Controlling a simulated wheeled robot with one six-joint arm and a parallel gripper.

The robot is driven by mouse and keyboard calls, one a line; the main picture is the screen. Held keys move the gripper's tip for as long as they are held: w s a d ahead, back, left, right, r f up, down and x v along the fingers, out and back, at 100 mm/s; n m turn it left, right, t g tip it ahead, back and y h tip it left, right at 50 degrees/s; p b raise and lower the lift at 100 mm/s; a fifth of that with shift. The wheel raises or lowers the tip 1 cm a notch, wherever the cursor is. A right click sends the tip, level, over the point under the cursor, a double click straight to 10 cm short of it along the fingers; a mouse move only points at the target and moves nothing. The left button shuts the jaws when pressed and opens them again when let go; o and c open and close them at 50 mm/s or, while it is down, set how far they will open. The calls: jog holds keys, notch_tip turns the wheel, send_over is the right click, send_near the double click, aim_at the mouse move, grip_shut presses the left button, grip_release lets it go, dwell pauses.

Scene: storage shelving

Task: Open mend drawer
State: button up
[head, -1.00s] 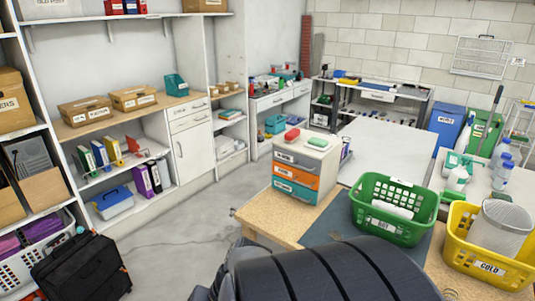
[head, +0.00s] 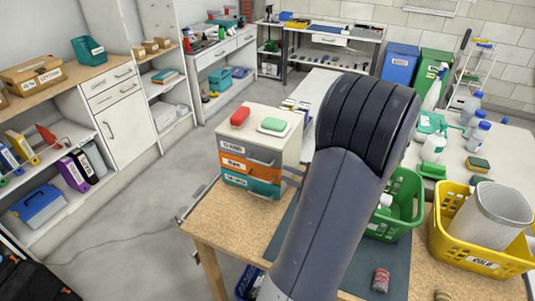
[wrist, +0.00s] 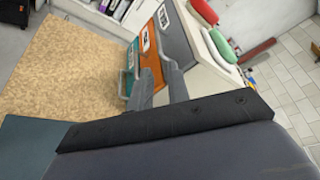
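The drawer unit (head: 257,130) stands on the wooden table, with a grey top drawer, an orange middle drawer (head: 236,163) and a teal bottom drawer (head: 238,181). All three look shut. Each has a white label; the middle one seems to read "Mend". In the wrist view the unit is tilted, and the orange front (wrist: 146,58) lies just beyond my gripper (wrist: 160,82). Its two grey fingers stand a little apart, close to the drawer fronts. I see nothing held between them. Whether they touch a handle is unclear. My arm hides most of the gripper in the head view.
A red item (head: 240,116) and a green-and-white item (head: 273,125) lie on the unit.

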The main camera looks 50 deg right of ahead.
aim_at(263, 164)
jog(key=p+x, duration=0.2)
jog(key=x, duration=0.8)
jog(key=shift+w+a, duration=0.1)
jog(key=shift+w, duration=0.2)
jog(key=shift+c, duration=0.3)
grip_shut()
jog(key=shift+f, duration=0.1)
